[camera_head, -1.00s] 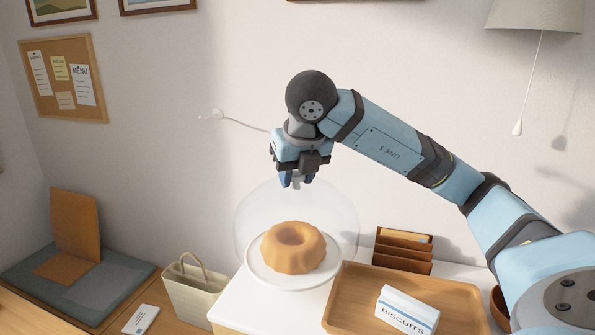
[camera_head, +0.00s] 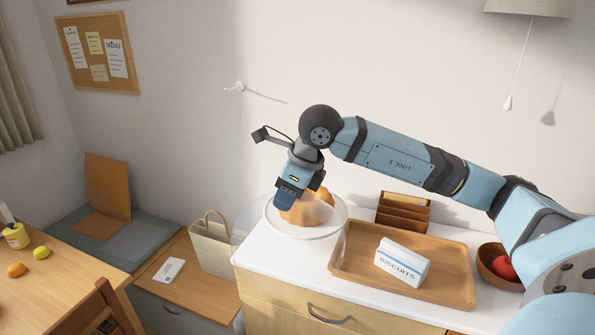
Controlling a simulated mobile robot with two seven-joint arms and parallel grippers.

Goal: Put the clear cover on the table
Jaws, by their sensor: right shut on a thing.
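My right gripper (camera_head: 284,201) is shut on the clear cover (camera_head: 247,222), a faint see-through dome whose full outline is hard to make out. The cover shows to the left of and below the gripper, near the counter's left edge, and overlaps the plate in the picture. The ring-shaped cake (camera_head: 312,212) sits on a white plate (camera_head: 323,235) on the counter, partly hidden behind the gripper. The wooden table (camera_head: 70,290) is at the lower left. My left gripper is not in view.
On the white counter (camera_head: 285,262) are a wooden tray (camera_head: 445,288) with a biscuits box (camera_head: 402,262), a wooden organizer (camera_head: 403,213) and a bowl (camera_head: 489,266). A beige bag (camera_head: 213,247) stands left of the counter. A chair (camera_head: 95,308) is by the table, which holds fruit.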

